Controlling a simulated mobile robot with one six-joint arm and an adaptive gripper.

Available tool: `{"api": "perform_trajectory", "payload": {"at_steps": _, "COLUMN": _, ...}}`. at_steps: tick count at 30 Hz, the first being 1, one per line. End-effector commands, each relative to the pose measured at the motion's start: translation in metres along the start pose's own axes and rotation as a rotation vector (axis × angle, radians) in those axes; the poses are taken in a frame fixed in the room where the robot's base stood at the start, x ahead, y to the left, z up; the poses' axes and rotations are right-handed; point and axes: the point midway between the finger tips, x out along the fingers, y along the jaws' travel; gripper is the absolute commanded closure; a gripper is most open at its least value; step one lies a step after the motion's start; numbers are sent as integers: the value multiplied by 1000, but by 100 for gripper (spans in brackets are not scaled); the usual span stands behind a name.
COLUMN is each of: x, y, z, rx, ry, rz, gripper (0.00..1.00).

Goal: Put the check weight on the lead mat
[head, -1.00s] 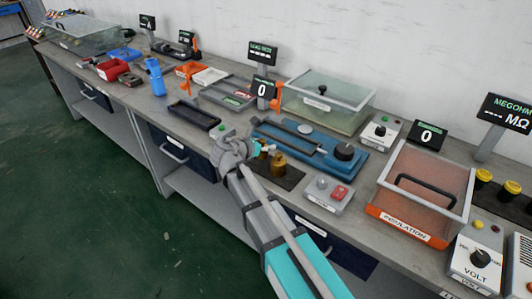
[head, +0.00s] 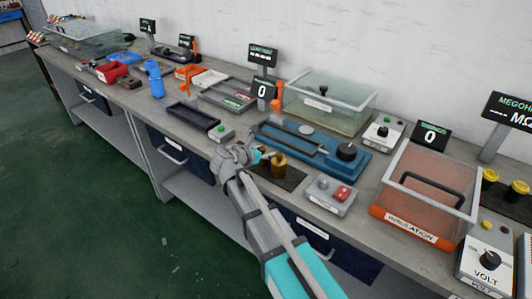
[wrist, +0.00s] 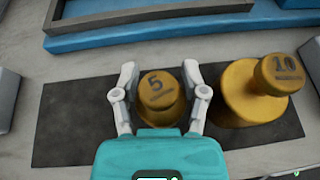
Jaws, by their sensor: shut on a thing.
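A brass check weight marked 5 (wrist: 158,90) is between the two fingers of my gripper (wrist: 160,78) in the wrist view. The fingers are shut on it from both sides. My gripper's teal body hides the weight's lower part, so I cannot tell whether it rests or is lifted. A larger brass weight marked 10 (wrist: 248,95) stands just to the right, apart from the fingers. Below both is a flat dark mat (wrist: 70,130); I cannot tell whether it is the lead mat. In the head view my gripper (head: 262,154) is over this mat, left of the larger weight (head: 279,167).
A blue fixture (head: 310,140) lies just behind the mat. A grey box with a red button (head: 340,194) stands to its right, and a small green-button box (head: 221,132) to its left. A dark empty tray (head: 192,116) and the orange-based insulation bin (head: 405,225) are farther along the bench.

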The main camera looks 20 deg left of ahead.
Motion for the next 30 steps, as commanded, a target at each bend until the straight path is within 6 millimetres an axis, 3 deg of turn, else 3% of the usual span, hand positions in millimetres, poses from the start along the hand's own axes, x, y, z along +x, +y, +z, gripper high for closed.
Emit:
{"api": "perform_trajectory", "payload": {"at_steps": 1, "x": 1, "y": 0, "z": -2, "rx": 0, "ry": 0, "rz": 0, "gripper": 42}}
{"api": "perform_trajectory", "payload": {"at_steps": 3, "x": 0, "y": 0, "z": -1, "rx": 0, "ry": 0, "rz": 0, "gripper": 29}}
{"api": "perform_trajectory", "payload": {"at_steps": 20, "x": -1, "y": 0, "z": 3, "rx": 0, "ry": 0, "rz": 0, "gripper": 29}}
{"api": "perform_trajectory", "payload": {"at_steps": 30, "x": -42, "y": 0, "z": 4, "rx": -1, "ry": 0, "rz": 2, "gripper": 29}}
